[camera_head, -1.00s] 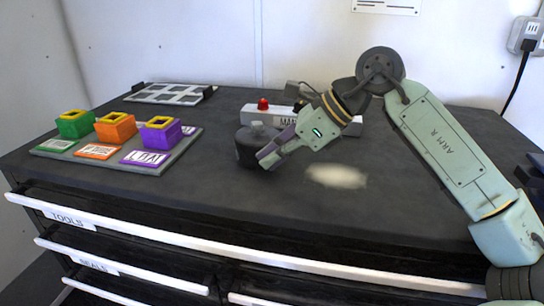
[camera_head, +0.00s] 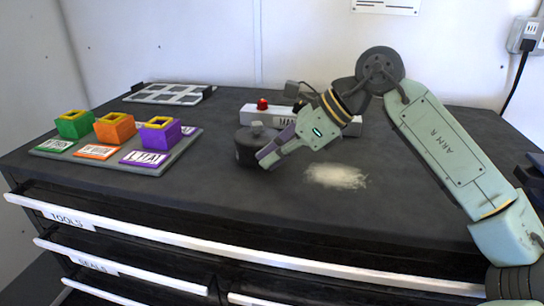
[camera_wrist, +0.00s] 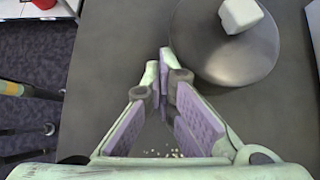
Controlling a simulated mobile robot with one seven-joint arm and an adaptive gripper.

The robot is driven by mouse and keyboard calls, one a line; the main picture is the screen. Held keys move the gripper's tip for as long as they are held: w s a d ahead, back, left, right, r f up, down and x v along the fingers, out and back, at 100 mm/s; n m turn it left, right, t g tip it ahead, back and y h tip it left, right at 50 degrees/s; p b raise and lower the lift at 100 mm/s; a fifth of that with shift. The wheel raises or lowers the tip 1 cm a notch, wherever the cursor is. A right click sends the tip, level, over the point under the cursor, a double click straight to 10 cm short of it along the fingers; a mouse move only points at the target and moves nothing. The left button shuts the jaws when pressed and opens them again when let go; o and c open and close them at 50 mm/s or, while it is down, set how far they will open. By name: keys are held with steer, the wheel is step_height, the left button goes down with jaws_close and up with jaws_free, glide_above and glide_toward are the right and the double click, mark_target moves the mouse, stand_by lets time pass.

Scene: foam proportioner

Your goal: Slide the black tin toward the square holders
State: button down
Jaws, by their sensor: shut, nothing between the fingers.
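My gripper (camera_head: 264,160) is shut and empty, low over the worktop at the tin's right side. In the wrist view the fingertips (camera_wrist: 164,57) sit beside the tin's edge, very close to it; I cannot tell if they touch. The square holders, green (camera_head: 74,126), orange (camera_head: 115,128) and purple (camera_head: 160,134), stand on a grey labelled board (camera_head: 95,160) to the left of the tin.
A pale powdery patch (camera_head: 336,176) lies on the worktop right of my gripper. Behind the tin is a white box with a red button (camera_head: 263,104). A tray with square cells (camera_head: 170,94) lies at the back left. Worktop between tin and board is clear.

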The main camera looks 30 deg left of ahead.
steer(key=v, duration=1.2)
steer(key=c, duration=2.3)
jaws_free()
